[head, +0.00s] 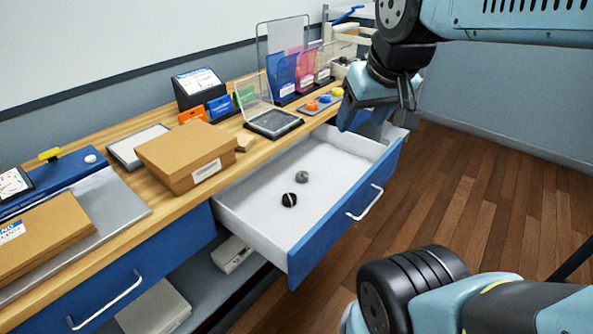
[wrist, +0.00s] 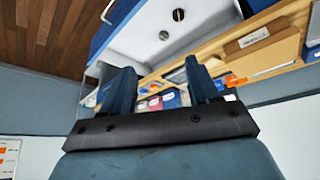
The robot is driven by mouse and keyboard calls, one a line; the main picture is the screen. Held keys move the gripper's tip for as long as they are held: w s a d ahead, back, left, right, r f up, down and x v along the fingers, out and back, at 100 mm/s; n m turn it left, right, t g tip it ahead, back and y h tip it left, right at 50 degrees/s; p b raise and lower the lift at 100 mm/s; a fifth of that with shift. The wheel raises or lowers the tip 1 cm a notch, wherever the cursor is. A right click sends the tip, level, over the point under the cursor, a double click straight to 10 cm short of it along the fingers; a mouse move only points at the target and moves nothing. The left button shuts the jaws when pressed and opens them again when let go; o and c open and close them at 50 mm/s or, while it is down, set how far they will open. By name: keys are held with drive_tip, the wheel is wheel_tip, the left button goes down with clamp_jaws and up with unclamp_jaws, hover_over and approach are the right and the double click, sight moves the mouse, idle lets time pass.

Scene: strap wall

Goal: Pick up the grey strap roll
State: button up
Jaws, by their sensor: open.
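The grey strap roll (head: 302,176) lies on the white floor of the open drawer (head: 240,210). A black strap roll (head: 289,200) with a pale band lies close to it, nearer the drawer's front left. In the wrist view the grey roll (wrist: 164,35) is the nearer of the two, and the black roll (wrist: 178,14) is beyond it. My gripper (head: 375,105) is above the drawer's far right end, away from both rolls. In the wrist view its two dark blue fingers (wrist: 160,78) are spread with nothing between them.
A cardboard box (head: 185,155) and a clear-lidded case (head: 272,122) stand on the wooden counter behind the drawer. Coloured folders (head: 305,70) and a wire rack stand farther back. Wooden floor lies open to the right.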

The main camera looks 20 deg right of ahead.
sight(302, 175)
drive_tip(key=o, duration=0.3)
drive_tip(key=w+f+n, duration=0.2)
drive_tip(key=w, duration=0.1)
drive_tip(key=w+f+n+g, duration=0.1)
drive_tip(key=w+f+n, duration=0.1)
drive_tip(key=w, duration=0.2)
drive_tip(key=w+f+n, duration=0.2)
drive_tip(key=w, duration=0.2)
drive_tip(key=shift+w+a+h, duration=0.1)
drive_tip(key=shift+w+h, duration=0.15)
drive_tip(key=shift+h, duration=0.05)
drive_tip(key=w+a+f+n+h, duration=0.1)
drive_tip(key=w+a+f+n, duration=0.2)
drive_tip(key=f, duration=0.7)
drive_tip(key=w+a+f+n+g+h, duration=0.1)
drive_tip(key=w+a+f+n, duration=0.2)
drive_tip(key=w+f+n, duration=0.5)
drive_tip(key=w+a+f+n, duration=0.4)
drive_tip(key=f+n, duration=0.4)
drive_tip(key=f, duration=0.5)
drive_tip(key=shift+w+f+n+g+h, duration=0.3)
drive_tip(key=shift+w+f+g+h, duration=0.1)
drive_tip(key=shift+w, duration=0.25)
drive_tip(key=shift+f, duration=0.15)
drive_tip(key=shift+w+d, duration=0.3)
drive_tip(key=w+d, duration=0.6)
drive_tip(key=d, duration=0.1)
drive_tip(key=shift+w+d, duration=0.65)
drive_tip(key=shift+d, duration=0.15)
drive_tip(key=shift+x, duration=1.45)
